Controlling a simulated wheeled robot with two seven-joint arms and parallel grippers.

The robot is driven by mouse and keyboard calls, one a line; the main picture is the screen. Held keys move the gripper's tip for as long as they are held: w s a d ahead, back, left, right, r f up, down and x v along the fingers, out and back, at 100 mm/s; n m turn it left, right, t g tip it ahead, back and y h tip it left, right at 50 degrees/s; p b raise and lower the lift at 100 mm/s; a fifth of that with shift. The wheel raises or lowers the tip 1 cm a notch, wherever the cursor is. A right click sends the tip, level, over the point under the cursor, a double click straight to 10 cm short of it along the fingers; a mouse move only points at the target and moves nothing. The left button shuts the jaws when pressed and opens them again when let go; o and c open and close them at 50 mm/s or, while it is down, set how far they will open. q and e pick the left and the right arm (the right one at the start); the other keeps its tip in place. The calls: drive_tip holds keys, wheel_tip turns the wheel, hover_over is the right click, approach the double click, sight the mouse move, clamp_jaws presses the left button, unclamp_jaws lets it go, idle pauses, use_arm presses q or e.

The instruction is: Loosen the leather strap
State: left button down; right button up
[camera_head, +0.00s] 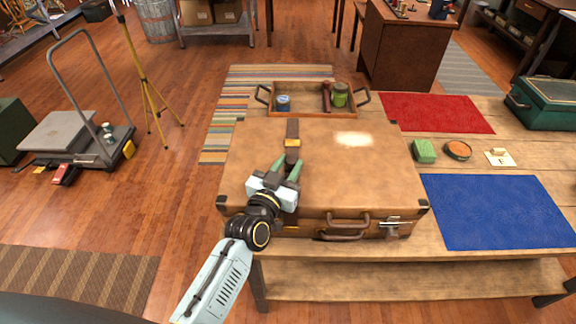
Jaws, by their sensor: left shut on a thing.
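A brown leather suitcase (350,170) lies flat and closed on the wooden table. A dark leather strap (292,128) runs over the left part of its lid, with a brass buckle (292,143) near the far side. My left gripper (289,168) is over the strap, just on the near side of the buckle. Its green fingers are shut on the strap. The gripper and wrist hide part of the strap below the buckle. My right gripper is not in view.
A wooden tray (300,112) with jars stands behind the suitcase. A red mat (437,113), a blue mat (497,211), a green sponge (424,151) and a round tin (457,150) lie to the right. The suitcase's handle (343,219) and metal latch (390,223) face the near edge.

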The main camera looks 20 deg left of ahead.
use_arm(q)
drive_tip(key=shift+s+d+r+p, duration=0.1)
drive_tip(key=shift+s+d+p, duration=0.2)
drive_tip(key=shift+s+p, duration=0.45)
drive_tip(key=shift+s+d+p, duration=0.25)
drive_tip(key=shift+s+p, duration=0.05)
drive_tip(key=shift+s, duration=0.75)
drive_tip(key=shift+f, duration=0.2)
drive_tip(key=c, duration=1.1)
unclamp_jaws()
drive_tip(key=shift+s, duration=0.15)
drive_tip(key=shift+o, duration=0.2)
drive_tip(key=shift+r, duration=0.1)
drive_tip(key=s+a, duration=0.1)
drive_tip(key=s, duration=1.2)
drive_tip(key=shift+a+b, duration=0.25)
drive_tip(key=shift+b, duration=0.05)
